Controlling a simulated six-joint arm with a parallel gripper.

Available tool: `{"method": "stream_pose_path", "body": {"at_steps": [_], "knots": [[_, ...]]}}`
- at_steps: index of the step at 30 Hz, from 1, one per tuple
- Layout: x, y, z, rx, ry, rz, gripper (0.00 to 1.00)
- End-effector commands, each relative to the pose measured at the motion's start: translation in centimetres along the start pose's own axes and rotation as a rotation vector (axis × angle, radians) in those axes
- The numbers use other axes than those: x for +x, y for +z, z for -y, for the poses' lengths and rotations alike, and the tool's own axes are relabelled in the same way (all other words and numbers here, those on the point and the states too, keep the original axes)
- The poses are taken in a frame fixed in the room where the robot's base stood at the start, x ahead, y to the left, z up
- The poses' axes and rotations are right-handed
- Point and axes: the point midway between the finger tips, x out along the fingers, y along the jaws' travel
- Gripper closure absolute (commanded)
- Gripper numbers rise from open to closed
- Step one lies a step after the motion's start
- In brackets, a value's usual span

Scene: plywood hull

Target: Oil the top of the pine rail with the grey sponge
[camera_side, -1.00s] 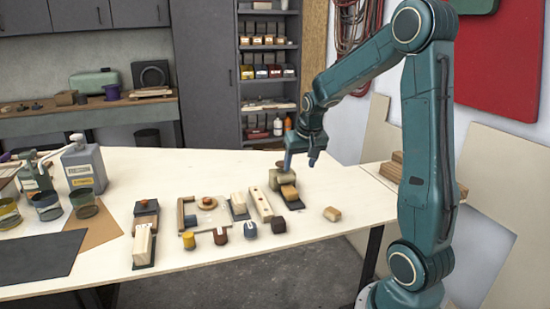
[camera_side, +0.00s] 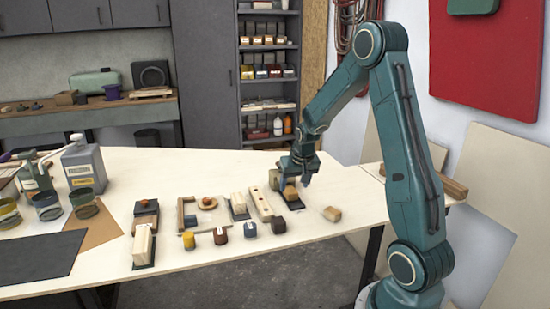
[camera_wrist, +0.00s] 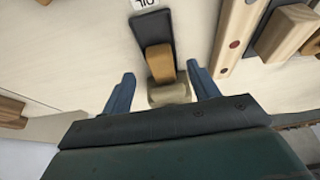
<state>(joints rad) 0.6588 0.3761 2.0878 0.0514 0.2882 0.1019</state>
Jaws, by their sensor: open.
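A grey-beige block (camera_wrist: 170,94), the greyest sponge-like thing here, sits between my open gripper's (camera_wrist: 160,88) two blue fingers in the wrist view, with a gap on each side. A long pale wooden bar with dark red dots (camera_side: 262,204) lies left of my gripper. A pale wood block on a dark base (camera_side: 238,206) stands beyond it. I cannot tell which is the pine rail.
A loose tan block (camera_side: 332,214) lies to the right near the table's front edge. Several small coloured pots (camera_side: 221,236) stand along the front. Another pale block (camera_side: 143,243) stands further left, with tins (camera_side: 83,203) beyond.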

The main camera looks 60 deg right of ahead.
Motion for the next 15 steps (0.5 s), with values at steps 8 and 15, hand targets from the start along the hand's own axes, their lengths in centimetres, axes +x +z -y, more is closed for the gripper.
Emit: {"method": "stream_pose_path", "body": {"at_steps": [8, 15], "knots": [[3.0, 0.0, 0.0, 0.0, 0.0, 0.002, 0.4], [4.2, 0.0, 0.0, -0.001, 0.0, 0.0, 0.4]]}}
